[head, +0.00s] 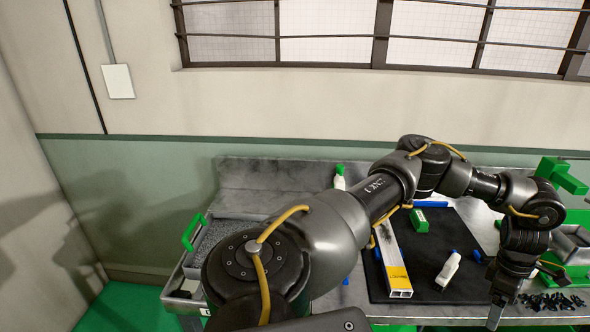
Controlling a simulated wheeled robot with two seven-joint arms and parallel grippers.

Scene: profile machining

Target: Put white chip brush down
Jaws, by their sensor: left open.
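My left arm reaches across the view, and its gripper (500,300) points down at the right, beside the right edge of the dark mat (415,285). It is open, and I see no object held between its fingers. A small white object with a blue end (449,269) lies on the mat, left of and apart from the gripper. I cannot tell whether it is the white chip brush. My right gripper is out of view.
A pale profile (397,270) with a yellow end section and a green block (419,221) lie on the mat. A white bottle (340,183) stands at the back. Small black pieces (552,302) lie right of the gripper. A grey tray (182,282) is at left.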

